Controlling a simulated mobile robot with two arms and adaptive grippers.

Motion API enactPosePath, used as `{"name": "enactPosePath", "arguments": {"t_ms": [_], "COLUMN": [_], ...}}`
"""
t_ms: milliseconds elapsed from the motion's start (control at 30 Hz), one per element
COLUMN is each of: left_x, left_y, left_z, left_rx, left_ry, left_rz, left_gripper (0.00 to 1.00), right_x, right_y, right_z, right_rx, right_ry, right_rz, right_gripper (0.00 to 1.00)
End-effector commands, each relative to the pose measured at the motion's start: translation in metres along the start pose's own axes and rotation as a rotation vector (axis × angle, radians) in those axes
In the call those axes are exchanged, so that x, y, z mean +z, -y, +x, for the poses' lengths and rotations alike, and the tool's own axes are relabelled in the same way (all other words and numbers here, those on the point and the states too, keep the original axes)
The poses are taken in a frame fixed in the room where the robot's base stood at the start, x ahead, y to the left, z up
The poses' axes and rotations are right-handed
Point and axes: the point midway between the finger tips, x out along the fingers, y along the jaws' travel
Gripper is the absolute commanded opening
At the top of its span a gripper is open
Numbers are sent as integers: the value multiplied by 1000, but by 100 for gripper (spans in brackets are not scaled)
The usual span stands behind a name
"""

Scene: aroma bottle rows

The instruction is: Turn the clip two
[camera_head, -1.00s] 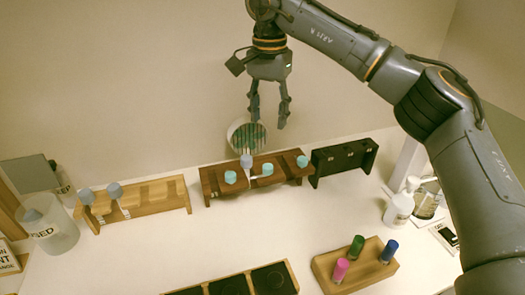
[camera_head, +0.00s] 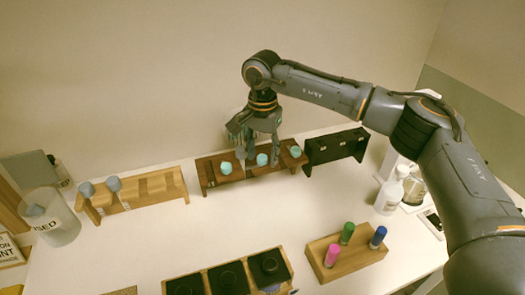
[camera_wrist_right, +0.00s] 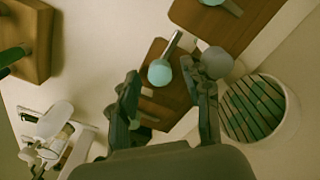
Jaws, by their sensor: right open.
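A dark brown wooden rack (camera_head: 207,178) stands at the back middle of the table. It carries several clips with round heads: a left cyan one (camera_head: 225,168), a middle cyan one (camera_head: 262,159) and a right cyan one (camera_head: 295,152). My right gripper (camera_head: 259,152) is open and points down over the rack. In the right wrist view a cyan head on a metal stem (camera_wrist_right: 160,73) shows between the open fingers (camera_wrist_right: 168,88), with no visible grip on it. A grey round head (camera_wrist_right: 216,62) shows by the right finger. My left gripper is out of view.
A light wooden rack (camera_head: 160,186) with two grey-blue heads stands left, a black rack (camera_head: 335,147) right. A striped round container (camera_wrist_right: 258,107) is close to the right finger. A block with three coloured bottles (camera_head: 350,262) and a compartment tray (camera_head: 228,280) stand in front.

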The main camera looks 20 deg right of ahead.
Motion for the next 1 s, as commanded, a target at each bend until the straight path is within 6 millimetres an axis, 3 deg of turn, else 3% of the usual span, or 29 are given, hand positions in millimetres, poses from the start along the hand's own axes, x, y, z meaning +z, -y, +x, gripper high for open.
{"name": "enactPosePath", "arguments": {"t_ms": [133,400,733,1000], "left_x": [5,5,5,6], "left_y": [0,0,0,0], "left_z": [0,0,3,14], "left_rx": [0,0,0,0], "left_ry": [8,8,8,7], "left_rz": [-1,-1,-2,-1], "left_gripper": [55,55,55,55], "right_x": [0,0,0,0], "right_y": [0,0,0,0], "right_z": [0,0,1,2], "right_rx": [0,1,1,0], "right_ry": [0,0,0,0], "right_rz": [0,0,35,192], "right_gripper": [48,0,0,0]}}
